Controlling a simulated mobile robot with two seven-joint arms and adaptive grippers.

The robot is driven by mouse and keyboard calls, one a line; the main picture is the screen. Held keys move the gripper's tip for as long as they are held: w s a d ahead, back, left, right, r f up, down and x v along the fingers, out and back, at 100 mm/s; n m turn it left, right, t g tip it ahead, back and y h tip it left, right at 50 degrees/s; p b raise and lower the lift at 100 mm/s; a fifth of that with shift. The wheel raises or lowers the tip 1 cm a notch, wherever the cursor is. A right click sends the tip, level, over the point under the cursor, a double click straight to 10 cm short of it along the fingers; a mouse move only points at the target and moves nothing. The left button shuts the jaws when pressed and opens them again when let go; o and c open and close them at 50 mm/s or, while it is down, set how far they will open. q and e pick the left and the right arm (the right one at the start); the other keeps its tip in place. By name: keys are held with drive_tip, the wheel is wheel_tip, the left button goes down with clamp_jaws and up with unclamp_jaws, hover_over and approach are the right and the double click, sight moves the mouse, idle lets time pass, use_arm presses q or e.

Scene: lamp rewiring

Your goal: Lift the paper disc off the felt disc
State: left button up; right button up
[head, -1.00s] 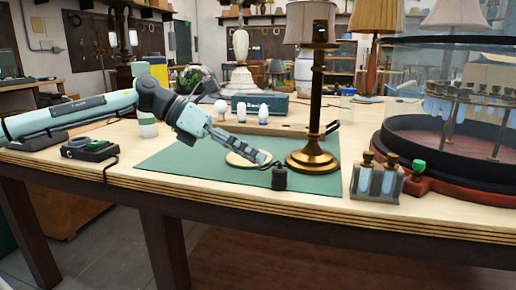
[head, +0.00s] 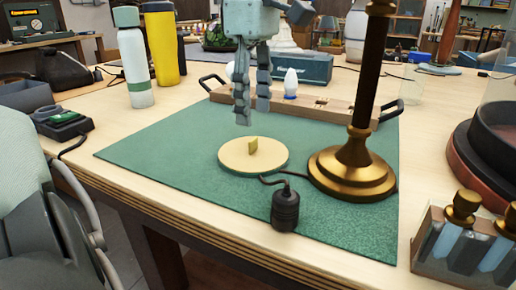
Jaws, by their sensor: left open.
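A pale cream disc (head: 240,164) with a small upright yellowish tab (head: 253,146) at its middle lies flat on the green mat (head: 165,150). This looks like the paper disc. I cannot make out a separate felt disc; any felt under it is hidden. My left gripper (head: 253,115) points straight down, its two fingers apart and empty. In the picture its fingertips are just above the tab and the disc's far edge, not touching the disc. My right gripper is not in view.
A brass lamp stand (head: 352,172) rises close to the disc's right. A black lamp socket (head: 285,208) with its cord lies in front. A wooden tray (head: 330,107) with bulbs stands behind. Bottles (head: 133,60) stand at the back left. The mat left of the disc is clear.

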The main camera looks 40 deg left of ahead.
sight(253, 139)
use_arm(q)
drive_tip(key=f, duration=0.6)
drive_tip(key=shift+w+a, duration=0.1)
drive_tip(key=shift+a, duration=0.1)
drive_tip(key=c, duration=0.8)
